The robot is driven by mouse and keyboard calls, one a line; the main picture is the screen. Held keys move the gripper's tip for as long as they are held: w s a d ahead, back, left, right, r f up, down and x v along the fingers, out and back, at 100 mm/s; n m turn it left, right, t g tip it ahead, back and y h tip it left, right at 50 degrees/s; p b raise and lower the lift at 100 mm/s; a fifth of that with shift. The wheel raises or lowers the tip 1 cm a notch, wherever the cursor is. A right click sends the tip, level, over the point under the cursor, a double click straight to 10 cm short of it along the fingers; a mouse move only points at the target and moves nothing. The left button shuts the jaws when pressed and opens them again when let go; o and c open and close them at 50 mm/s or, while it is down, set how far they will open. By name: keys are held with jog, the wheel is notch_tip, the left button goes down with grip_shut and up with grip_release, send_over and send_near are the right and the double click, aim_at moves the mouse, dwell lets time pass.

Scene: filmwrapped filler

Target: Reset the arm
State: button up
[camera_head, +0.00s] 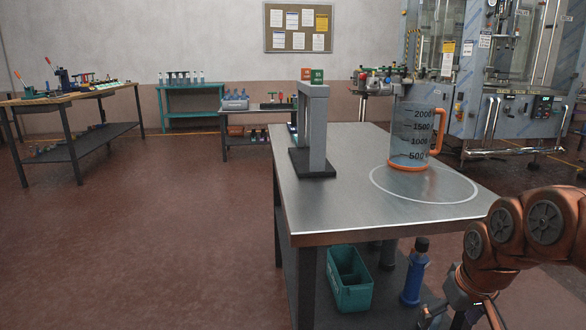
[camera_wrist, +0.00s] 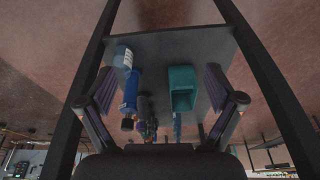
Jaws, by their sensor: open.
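My orange arm reaches in from the right edge in the head view and bends down beside the steel table (camera_head: 375,205). My gripper (camera_head: 458,316) is low at the bottom edge of that view, partly cut off, near the table's right side. In the wrist view my gripper (camera_wrist: 158,88) shows two dark fingers spread wide apart with nothing between them. Beyond the fingers are the table's lower shelf (camera_wrist: 170,48), a teal bin (camera_wrist: 182,88) and a blue bottle (camera_wrist: 131,92).
A grey frame (camera_head: 318,130) stands at the table's back left. Machinery (camera_head: 500,75) is at the back right. Open floor (camera_head: 160,240) lies to the left.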

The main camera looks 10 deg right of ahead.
jog(key=s+a+r+g+p, duration=0.1)
jog(key=s+a+r+p, duration=0.5)
jog(key=r+p, duration=0.3)
jog(key=s+a+r+g+p, duration=0.2)
jog(key=s+a+r+p, duration=0.4)
jog(key=r+p, duration=0.3)
jog(key=s+a+r+n+g+p, duration=0.1)
jog(key=s+a+r+p, duration=0.5)
jog(key=r+p, duration=0.3)
jog(key=p, duration=0.3)
jog(key=shift+s+r+g, duration=0.2)
jog(key=shift+g, duration=0.2)
